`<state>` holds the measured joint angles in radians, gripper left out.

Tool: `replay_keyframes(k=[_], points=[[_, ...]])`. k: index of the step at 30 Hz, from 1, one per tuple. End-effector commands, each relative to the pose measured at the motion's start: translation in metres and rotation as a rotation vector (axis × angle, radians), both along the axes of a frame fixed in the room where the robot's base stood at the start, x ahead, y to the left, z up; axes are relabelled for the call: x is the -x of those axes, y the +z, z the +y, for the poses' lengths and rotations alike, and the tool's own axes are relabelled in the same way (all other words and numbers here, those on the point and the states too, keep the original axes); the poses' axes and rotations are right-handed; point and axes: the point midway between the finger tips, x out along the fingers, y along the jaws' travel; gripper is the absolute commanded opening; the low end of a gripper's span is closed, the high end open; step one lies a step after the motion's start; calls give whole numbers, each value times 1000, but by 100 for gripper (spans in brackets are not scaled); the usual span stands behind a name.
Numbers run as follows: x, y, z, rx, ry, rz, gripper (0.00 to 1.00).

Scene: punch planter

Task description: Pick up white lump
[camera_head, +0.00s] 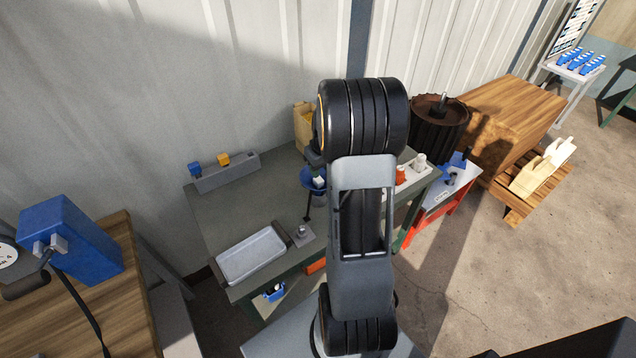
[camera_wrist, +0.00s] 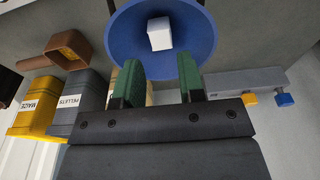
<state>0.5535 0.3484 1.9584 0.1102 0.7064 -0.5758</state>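The white lump (camera_wrist: 159,33) is a small pale block inside a round blue bowl (camera_wrist: 200,45), as the wrist view shows. In the head view the bowl (camera_head: 307,179) is on the green-grey table, partly hidden behind my arm, with the white lump (camera_head: 319,182) just showing in it. My gripper (camera_wrist: 158,68) has its two green-padded fingers apart with nothing between them. In the wrist view the lump appears beyond the fingertips, roughly in line with the gap. The exact height of the fingers above the bowl cannot be told.
A grey tray (camera_head: 252,256) lies at the table's front left. A grey rail with blue and yellow knobs (camera_head: 228,173) is at the back left. In the wrist view, bins labelled MAIZE (camera_wrist: 38,107) and PELLETS (camera_wrist: 82,100) and a brown scoop (camera_wrist: 70,48) are left of the bowl.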

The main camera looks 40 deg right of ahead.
Motion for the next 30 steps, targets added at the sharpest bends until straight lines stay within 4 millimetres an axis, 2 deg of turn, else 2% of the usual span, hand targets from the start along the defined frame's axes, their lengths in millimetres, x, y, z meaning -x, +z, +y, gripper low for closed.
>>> replay_keyframes(k=[4, 13, 23, 30], points=[[-2, -9, 0, -1, 0, 1, 36], [-9, -46, 0, 0, 0, 1, 36], [-10, -53, 0, 1, 0, -1, 36], [-10, -52, 0, 1, 0, -1, 16]])
